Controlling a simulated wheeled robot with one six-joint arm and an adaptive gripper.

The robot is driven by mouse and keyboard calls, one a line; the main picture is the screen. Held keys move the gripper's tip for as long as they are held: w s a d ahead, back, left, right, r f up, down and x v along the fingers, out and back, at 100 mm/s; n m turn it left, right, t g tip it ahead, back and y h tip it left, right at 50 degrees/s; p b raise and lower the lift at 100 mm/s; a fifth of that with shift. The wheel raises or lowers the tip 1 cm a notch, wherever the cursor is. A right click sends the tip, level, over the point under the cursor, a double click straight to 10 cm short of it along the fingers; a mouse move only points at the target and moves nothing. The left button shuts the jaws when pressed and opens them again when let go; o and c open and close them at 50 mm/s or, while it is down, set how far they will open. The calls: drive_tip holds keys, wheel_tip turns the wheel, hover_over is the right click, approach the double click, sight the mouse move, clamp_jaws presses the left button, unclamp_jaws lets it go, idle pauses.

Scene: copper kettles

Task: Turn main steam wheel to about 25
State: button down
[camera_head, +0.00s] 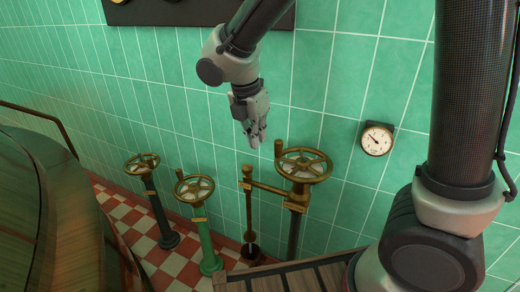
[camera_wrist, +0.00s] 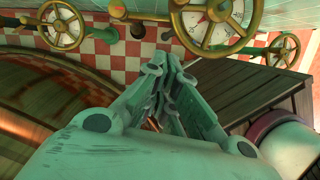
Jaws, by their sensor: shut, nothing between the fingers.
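Three brass handwheels stand by the tiled wall in the head view: one on a black post (camera_head: 142,162), one on a green post (camera_head: 195,188) and a larger one (camera_head: 303,164) at the right. I cannot read which is the main steam wheel. My gripper (camera_head: 257,143) is shut and empty, hanging left of and above the larger wheel, apart from it. In the wrist view, my shut fingers (camera_wrist: 172,75) point toward a wheel (camera_wrist: 236,46) over a pale dial (camera_wrist: 218,16) with red marks. Other wheels show at left (camera_wrist: 62,42) and right (camera_wrist: 283,50).
A round white gauge (camera_head: 377,139) hangs on the green wall. A thin brass rod (camera_head: 249,205) stands left of the larger wheel. A wooden slatted platform (camera_head: 290,279) lies below. A big copper vessel (camera_head: 50,215) fills the left. Red and white tiles (camera_head: 180,262) cover the floor.

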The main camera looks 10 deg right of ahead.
drive_tip(key=v, duration=0.2)
drive_tip(key=m+g, duration=0.1)
drive_tip(key=m, duration=0.4)
hover_over(309, 166)
drive_tip(key=w+a, duration=0.2)
drive_tip(key=w, duration=0.1)
drive_tip(key=s+d+m+g+y, duration=0.2)
drive_tip(key=s+d+y, duration=0.15)
drive_tip(key=d, duration=0.25)
drive_tip(key=s+a+f+n, duration=0.1)
drive_tip(key=a+f, duration=0.1)
drive_tip(key=s+a+f+n+y, duration=0.1)
drive_tip(key=s+a+f, duration=0.1)
drive_tip(key=a+f, duration=0.1)
drive_tip(key=s+a+f+n+y, duration=0.1)
drive_tip(key=a+f, duration=0.2)
drive_tip(key=shift+s+f, duration=0.25)
drive_tip(key=shift+s, duration=0.1)
drive_tip(key=shift+w+d+f, duration=0.25)
drive_tip(key=shift+d+f, duration=0.3)
drive_tip(key=shift+w+d+f, duration=0.25)
drive_tip(key=shift+d+f, duration=0.3)
drive_tip(key=shift+w+d+f, duration=0.2)
drive_tip(key=shift+d, duration=0.25)
